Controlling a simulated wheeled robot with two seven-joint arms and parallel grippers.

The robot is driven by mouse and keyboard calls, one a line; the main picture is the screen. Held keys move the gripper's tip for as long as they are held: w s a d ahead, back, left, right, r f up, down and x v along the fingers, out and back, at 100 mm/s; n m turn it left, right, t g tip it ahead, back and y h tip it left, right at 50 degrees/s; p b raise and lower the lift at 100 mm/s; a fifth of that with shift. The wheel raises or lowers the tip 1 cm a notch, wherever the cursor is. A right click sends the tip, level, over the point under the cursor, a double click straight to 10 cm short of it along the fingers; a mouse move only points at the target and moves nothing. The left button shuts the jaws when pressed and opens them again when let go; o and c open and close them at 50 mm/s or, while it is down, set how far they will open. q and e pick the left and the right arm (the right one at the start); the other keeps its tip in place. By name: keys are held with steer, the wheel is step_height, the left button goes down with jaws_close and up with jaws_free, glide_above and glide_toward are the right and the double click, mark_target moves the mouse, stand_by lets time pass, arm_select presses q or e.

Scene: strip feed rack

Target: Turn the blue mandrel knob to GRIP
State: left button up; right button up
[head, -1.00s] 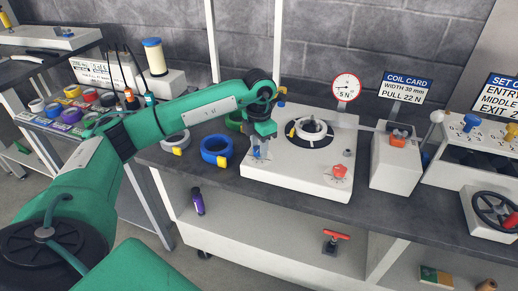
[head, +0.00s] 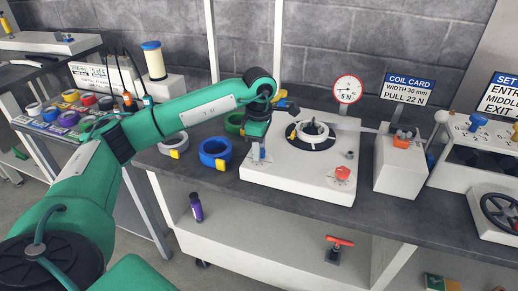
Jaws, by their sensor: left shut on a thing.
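The blue mandrel knob (head: 262,153) is on the front left of the white feed unit (head: 290,177), mostly hidden by my left gripper. My left gripper (head: 257,147) points down over it and is shut on it. The GRIP marking and the knob's pointer are too small or covered to read. A white coil (head: 313,128) lies on the dark round plate behind and right of the gripper. My right gripper is not in view.
A red knob (head: 342,173) is at the unit's front right, and a dial gauge (head: 347,90) stands behind. Blue (head: 215,153) and green rings lie left of the unit. A white block (head: 400,165) with an orange part stands to the right.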

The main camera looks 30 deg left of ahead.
arm_select(q)
steer(key=shift+m, duration=0.4)
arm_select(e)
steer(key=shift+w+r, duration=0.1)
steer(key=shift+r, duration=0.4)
arm_select(q)
steer(key=o, duration=1)
steer(key=shift+r, duration=0.1)
step_height(320, 180, up, 14)
steer(key=shift+f, duration=0.2)
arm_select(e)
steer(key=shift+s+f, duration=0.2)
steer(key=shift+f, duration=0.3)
